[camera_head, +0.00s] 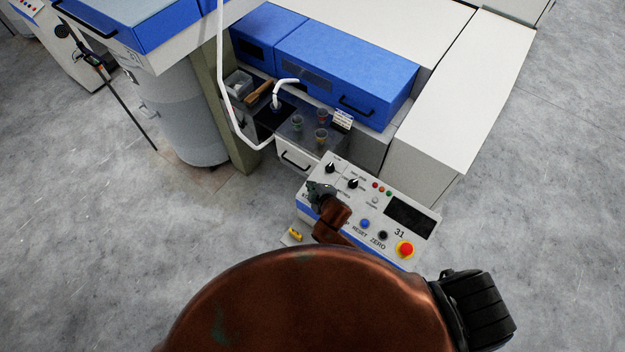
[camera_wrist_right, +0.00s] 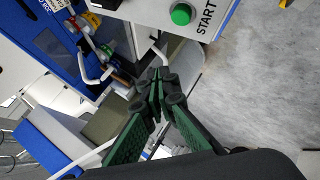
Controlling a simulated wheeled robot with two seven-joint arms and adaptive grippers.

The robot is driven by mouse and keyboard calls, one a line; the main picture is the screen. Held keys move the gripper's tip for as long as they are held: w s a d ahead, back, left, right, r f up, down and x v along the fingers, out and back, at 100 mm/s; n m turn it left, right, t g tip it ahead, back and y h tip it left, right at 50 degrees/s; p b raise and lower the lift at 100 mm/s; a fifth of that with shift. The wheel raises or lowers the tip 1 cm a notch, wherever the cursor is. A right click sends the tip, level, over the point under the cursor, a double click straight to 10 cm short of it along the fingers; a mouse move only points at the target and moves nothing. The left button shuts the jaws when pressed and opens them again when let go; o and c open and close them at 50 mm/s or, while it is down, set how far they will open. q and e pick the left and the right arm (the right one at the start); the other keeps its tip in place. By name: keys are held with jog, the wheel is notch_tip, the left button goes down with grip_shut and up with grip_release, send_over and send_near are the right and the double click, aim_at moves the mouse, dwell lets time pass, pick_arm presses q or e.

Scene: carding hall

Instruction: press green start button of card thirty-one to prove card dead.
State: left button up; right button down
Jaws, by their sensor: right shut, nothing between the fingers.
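The control panel (camera_head: 424,218) marked 31 stands in the middle of the head view, with a dark display, knobs, RESET and ZERO buttons and a red stop button (camera_head: 404,249). My right gripper (camera_head: 318,190) is over the panel's left part and hides the start button there. In the right wrist view the green start button (camera_wrist_right: 181,14) shows at the top, beside the word START. The right gripper (camera_wrist_right: 160,84) is shut and empty, with its fingertips apart from the button in that picture. My left gripper is not in view.
Behind the panel are a blue machine cover (camera_head: 345,65), a dark shelf with several small cups (camera_head: 321,135) and a white bent pipe (camera_head: 222,70). A grey drum (camera_head: 180,120) stands at left. A yellow item (camera_head: 295,234) sits at the panel's left edge. Grey floor lies open at left and right.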

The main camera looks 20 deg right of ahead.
jog(key=shift+n, duration=0.3)
jog(key=f+b, duration=0.2)
jog(key=w+f+b, duration=0.1)
jog(key=f+b, duration=0.1)
jog(key=b, duration=0.1)
jog(key=w+f+b, duration=0.1)
jog(key=f+b, duration=0.1)
jog(key=shift+d+f+b, duration=0.1)
jog(key=shift+d+b, duration=0.2)
jog(key=shift+d, duration=0.1)
jog(key=shift+w+d+f+b, duration=0.2)
jog(key=shift+f+b, duration=0.15)
jog(key=shift+f, duration=0.3)
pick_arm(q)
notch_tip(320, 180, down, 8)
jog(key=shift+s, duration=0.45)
pick_arm(e)
jog(key=shift+f, duration=0.1)
jog(key=shift+f, duration=0.35)
